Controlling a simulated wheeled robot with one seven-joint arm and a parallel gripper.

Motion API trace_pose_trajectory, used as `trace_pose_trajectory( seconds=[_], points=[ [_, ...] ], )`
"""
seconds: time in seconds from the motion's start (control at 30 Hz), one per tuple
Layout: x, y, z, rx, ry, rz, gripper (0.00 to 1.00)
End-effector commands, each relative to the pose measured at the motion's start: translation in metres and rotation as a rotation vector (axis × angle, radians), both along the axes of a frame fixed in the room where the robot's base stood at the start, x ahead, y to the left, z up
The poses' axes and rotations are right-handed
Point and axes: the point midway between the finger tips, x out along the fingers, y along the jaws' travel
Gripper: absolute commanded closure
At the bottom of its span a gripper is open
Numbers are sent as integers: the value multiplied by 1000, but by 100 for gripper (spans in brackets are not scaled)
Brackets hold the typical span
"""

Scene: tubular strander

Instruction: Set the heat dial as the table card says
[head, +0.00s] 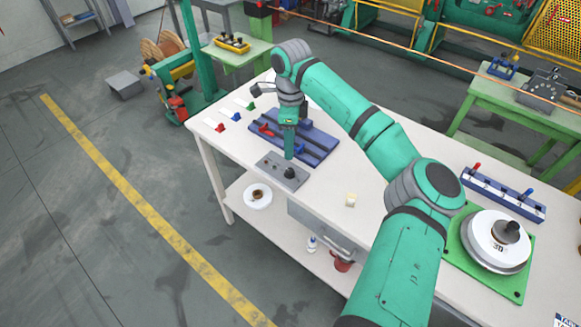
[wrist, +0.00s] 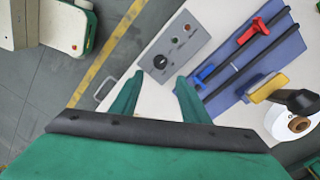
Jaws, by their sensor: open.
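The heat dial appears to be the black knob (head: 290,173) on a grey panel (head: 270,168) at the table's front edge. In the wrist view the dial (wrist: 160,61) has a light mark, and the panel (wrist: 187,27) also carries a red and a green spot. The dial's setting is too small to read. My gripper (head: 289,156) points down over the panel, close to the dial. In the wrist view my gripper (wrist: 157,88) is open and empty, with the dial just beyond its fingertips. A card (head: 566,320) at the bottom right, probably the table card, is mostly cut off.
A blue slide board (head: 318,145) with red and blue handles lies just behind the panel. A drawer handle (head: 335,247) juts out below the front edge. A green plate (head: 460,255) with a round weight stands right.

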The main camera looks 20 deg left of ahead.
Motion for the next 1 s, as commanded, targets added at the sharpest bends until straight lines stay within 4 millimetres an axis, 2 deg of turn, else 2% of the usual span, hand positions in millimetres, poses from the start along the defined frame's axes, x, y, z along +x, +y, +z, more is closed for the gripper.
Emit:
trace_pose_trajectory(
  seconds=[0.17, 0.5, 0.63, 0.8, 1.0],
  points=[
    [0, -3, -15, -7, -1, -1, 58],
    [-3, -2, -74, -5, 2, -1, 58],
    [-3, -3, -91, -5, 1, -2, 58],
    [-3, -3, -104, -5, 0, -1, 58],
    [-3, -2, -107, -6, -1, 0, 58]
  ],
)
